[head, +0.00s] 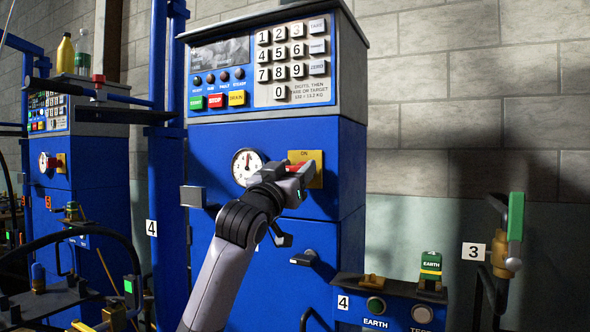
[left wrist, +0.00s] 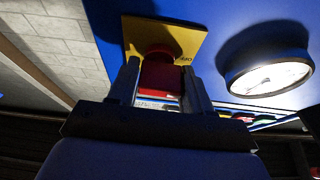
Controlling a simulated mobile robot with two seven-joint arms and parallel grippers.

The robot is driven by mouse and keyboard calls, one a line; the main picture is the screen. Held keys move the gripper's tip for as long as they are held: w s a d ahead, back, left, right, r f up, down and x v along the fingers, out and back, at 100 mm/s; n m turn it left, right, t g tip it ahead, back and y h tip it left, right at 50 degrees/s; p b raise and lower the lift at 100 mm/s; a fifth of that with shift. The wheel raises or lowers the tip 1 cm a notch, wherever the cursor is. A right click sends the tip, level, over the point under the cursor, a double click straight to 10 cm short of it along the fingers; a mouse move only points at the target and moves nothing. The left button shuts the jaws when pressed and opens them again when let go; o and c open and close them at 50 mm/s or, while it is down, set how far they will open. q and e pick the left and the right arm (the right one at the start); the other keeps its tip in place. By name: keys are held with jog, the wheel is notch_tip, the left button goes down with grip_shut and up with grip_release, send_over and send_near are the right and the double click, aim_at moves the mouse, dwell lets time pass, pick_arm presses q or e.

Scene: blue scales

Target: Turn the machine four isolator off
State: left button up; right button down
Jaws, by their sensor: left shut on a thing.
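The machine four isolator is a yellow plate (head: 316,156) marked ON at its top, on the front of the blue machine (head: 222,139), right of a round dial. Its red handle (head: 299,167) is partly hidden behind my left gripper (head: 298,172) in the head view. The left wrist view shows the red handle (left wrist: 160,76) between my two fingers, in front of the yellow plate (left wrist: 180,36). My left gripper is shut on this handle. The handle's exact angle is hard to tell. My right gripper is not in view.
A keypad panel (head: 290,60) is above the isolator; the round dial (head: 246,166) is close by and shows in the wrist view (left wrist: 268,77). A label 4 (head: 151,228) is on the left post. An EARTH box (head: 390,308) stands lower right. Another blue machine is at left.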

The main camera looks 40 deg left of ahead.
pick_arm(q)
jog(key=shift+n, duration=0.4)
jog(key=o, duration=1)
jog(key=shift+c, duration=0.2)
jog(key=v, duration=0.7)
